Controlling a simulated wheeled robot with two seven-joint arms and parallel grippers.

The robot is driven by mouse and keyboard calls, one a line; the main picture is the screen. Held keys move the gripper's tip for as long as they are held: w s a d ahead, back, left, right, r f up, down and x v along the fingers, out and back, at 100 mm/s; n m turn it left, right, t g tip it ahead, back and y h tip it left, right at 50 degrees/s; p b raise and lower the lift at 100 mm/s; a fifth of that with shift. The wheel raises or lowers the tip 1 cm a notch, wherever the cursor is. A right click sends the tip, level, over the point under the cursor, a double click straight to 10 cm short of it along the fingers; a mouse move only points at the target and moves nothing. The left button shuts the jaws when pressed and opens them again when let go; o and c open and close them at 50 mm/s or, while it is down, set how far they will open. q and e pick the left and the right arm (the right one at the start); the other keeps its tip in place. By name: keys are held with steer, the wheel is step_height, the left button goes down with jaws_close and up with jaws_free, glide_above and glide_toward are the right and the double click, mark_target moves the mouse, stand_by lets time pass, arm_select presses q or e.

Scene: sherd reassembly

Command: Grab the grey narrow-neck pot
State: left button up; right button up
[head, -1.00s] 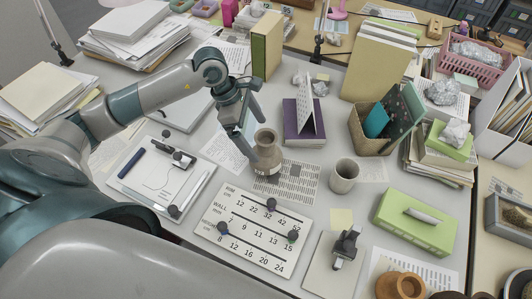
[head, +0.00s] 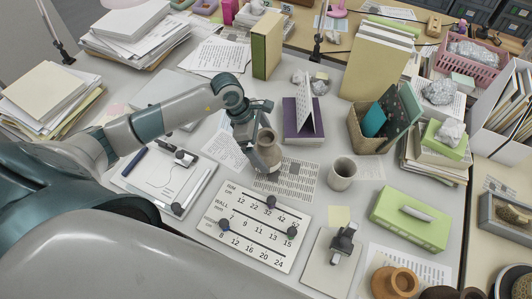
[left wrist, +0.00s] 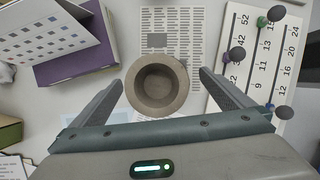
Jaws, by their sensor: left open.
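The grey-brown narrow-neck pot (head: 268,157) stands upright on a printed sheet near the middle of the desk. My left gripper (head: 256,138) is open at the pot, with its fingers near the neck and partly covering it. In the left wrist view, the pot's round mouth (left wrist: 157,84) lies between the two open fingers (left wrist: 160,78), seen from above. A gap shows on each side of the rim, narrower on the left. Whether a finger touches the pot is not clear. My right gripper is not in view.
A grey cup (head: 341,174) stands right of the pot. A purple book (head: 291,128) with a standing card lies behind it. A number chart (head: 250,232) lies in front, a clipboard (head: 150,175) to the left. A green box (head: 410,218) is farther right.

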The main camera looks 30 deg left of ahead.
arm_select(q)
steer(key=p+x, duration=0.1)
steer(key=x, duration=0.2)
steer(key=shift+d+r, duration=0.1)
steer(key=shift+r, duration=0.05)
steer(key=shift+w+d+f, duration=0.1)
steer(key=shift+f, duration=0.35)
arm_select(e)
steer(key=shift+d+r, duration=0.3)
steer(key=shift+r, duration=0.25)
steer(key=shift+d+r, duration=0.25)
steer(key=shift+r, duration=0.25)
arm_select(q)
steer(key=c, duration=1.7)
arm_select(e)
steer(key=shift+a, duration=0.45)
arm_select(q)
steer(key=shift+w+r, duration=0.1)
